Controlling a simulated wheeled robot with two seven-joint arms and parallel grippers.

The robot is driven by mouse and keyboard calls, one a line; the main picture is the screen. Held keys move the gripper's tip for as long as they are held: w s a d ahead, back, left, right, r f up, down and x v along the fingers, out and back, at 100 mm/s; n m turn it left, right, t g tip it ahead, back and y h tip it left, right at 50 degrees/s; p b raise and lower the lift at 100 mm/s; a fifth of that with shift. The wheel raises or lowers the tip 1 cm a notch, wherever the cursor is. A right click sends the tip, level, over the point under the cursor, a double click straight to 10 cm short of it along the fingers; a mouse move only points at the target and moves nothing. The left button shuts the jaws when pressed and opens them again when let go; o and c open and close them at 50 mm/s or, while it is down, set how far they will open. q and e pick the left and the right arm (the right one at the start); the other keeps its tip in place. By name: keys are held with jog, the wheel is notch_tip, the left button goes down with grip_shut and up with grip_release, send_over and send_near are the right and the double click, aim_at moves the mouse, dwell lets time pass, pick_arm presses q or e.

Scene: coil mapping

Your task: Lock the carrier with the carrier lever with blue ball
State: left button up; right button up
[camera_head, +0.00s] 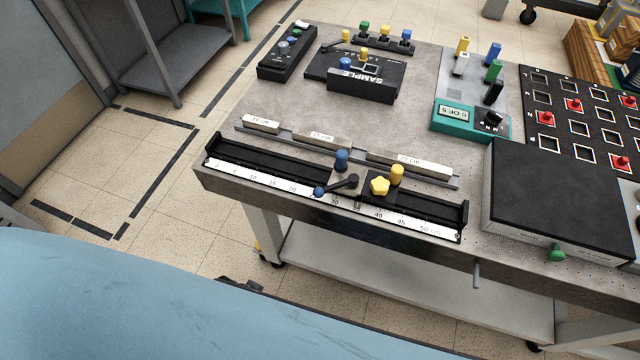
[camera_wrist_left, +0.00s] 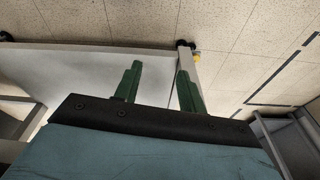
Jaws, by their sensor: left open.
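The carrier (camera_head: 347,180) sits on a black rail with a white ruler scale (camera_head: 262,180) along the table's front edge. A dark lever with a blue ball (camera_head: 319,191) at its end lies across the carrier's front, ball toward the left. A blue knob (camera_head: 341,159) stands on the carrier. Just right of it is a second black carrier with a yellow star knob (camera_head: 380,186) and a yellow post (camera_head: 397,174). My left gripper (camera_wrist_left: 160,82) is open and empty in the left wrist view, with the floor and table underside beyond. My right gripper is in neither view.
Labelled bars (camera_head: 410,164) lie behind the rail. A black-topped box (camera_head: 555,195) with a green knob (camera_head: 556,253) stands to the right. A sample device (camera_head: 365,85) and a teal meter (camera_head: 470,120) stand further back. A blue arm part of mine fills the lower left.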

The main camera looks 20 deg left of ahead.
pick_arm(q)
jog(key=w+a+r+n+t, duration=0.15)
jog(key=w+r, duration=0.25)
jog(key=r, duration=0.7)
jog(key=w+r+t, duration=0.2)
jog(key=w+r, duration=0.2)
jog(key=r, duration=0.6)
jog(key=w+a+r+t, duration=0.1)
jog(key=w+r+t, duration=0.2)
jog(key=w+t, duration=0.25)
jog(key=m+h, duration=0.7)
jog(key=h, duration=0.6)
send_near(324, 190)
jog(key=x, duration=1.2)
jog(key=shift+w+d+f+b, duration=0.1)
jog(key=shift+w+f+b, duration=0.1)
jog(key=shift+f+b, duration=0.1)
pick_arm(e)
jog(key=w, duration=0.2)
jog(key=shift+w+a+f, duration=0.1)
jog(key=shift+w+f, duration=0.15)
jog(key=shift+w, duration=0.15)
